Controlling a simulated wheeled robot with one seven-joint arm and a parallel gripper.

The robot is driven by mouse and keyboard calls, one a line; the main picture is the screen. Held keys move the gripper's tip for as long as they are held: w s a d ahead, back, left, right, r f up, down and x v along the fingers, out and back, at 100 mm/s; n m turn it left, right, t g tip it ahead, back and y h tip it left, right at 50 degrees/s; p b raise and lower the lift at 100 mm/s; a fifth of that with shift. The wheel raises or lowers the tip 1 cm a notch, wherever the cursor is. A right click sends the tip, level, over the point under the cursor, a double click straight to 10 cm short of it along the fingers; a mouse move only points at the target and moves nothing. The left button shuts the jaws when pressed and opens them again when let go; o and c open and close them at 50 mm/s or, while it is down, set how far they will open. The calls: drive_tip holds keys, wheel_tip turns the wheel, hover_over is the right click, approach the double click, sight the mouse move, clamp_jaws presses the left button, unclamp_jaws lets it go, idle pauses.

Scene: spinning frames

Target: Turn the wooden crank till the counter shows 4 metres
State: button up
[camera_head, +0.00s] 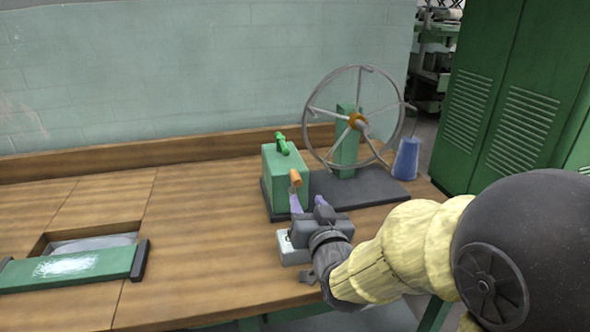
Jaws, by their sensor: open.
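The wooden crank knob (295,178) is orange-brown and sits on the front side of a green box (283,163). Whether a finger touches the crank I cannot tell. The large spoked wheel (311,113) with an orange hub stands behind on a green post. A small pale box (290,254), perhaps the counter, is partly hidden by my gripper; no number on it can be read.
A blue cone (406,160) stands right of the wheel, on or near the dark base (372,190). A small green lever (282,143) tops the box. A green panel (70,269) lies by a table recess at left. The wooden table (200,220) is clear between. Green lockers (500,110) stand right.

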sight(295, 173)
drive_tip(key=shift+r+p+x, duration=0.25)
drive_tip(key=shift+p+x, duration=0.8)
drive_tip(key=shift+p, duration=1.85)
drive_tip(key=shift+w+p, duration=0.1)
drive_tip(key=shift+p, duration=0.3)
drive_tip(key=p, duration=0.3)
drive_tip(key=shift+w, duration=0.2)
drive_tip(key=x, duration=0.3)
drive_tip(key=p+x, duration=0.1)
drive_tip(key=x, duration=0.1)
drive_tip(key=p+x, duration=0.1)
drive_tip(key=x, duration=0.2)
drive_tip(key=shift+w+a+f, duration=0.2)
drive_tip(key=shift+w+f, duration=0.1)
drive_tip(key=shift+w, duration=0.05)
